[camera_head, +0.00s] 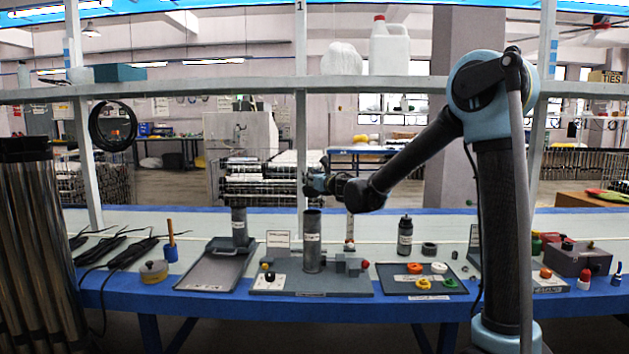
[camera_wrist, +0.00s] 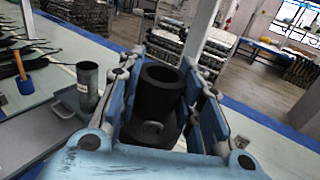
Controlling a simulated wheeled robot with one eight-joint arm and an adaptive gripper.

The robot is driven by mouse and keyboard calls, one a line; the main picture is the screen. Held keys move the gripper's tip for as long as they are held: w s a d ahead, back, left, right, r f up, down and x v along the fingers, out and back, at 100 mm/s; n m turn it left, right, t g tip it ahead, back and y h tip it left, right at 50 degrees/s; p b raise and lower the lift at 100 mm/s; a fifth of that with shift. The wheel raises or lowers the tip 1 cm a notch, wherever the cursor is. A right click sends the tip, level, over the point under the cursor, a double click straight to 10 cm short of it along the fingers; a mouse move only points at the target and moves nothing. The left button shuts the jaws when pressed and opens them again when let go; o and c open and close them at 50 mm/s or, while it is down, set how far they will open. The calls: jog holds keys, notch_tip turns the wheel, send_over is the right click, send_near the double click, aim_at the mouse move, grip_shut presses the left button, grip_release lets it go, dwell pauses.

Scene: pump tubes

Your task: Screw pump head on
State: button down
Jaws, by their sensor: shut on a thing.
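My gripper (camera_head: 313,185) is a little above and slightly right of the grey upright tube (camera_head: 312,242), which stands on the middle base plate (camera_head: 340,285). In the wrist view my blue gripper (camera_wrist: 163,98) is shut on a dark hollow cylinder, apparently the pump head (camera_wrist: 160,88). Its open end faces up toward the wrist camera. In the head view the held piece is small and dark, and I cannot tell whether it touches the tube.
A white shelf post (camera_head: 301,150) rises behind my gripper.

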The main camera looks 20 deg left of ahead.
aim_at(312, 196)
jog(key=shift+f, duration=2.8)
jog(key=shift+s+f, duration=0.1)
jog(key=shift+f, duration=0.9)
jog(key=c, duration=1.1)
grip_release()
jog(key=shift+o, duration=0.2)
jog(key=shift+s+d, duration=0.1)
jog(key=v, duration=1.1)
jog(key=shift+s+d, duration=0.2)
jog(key=shift+s, duration=0.05)
jog(key=shift+f, duration=0.1)
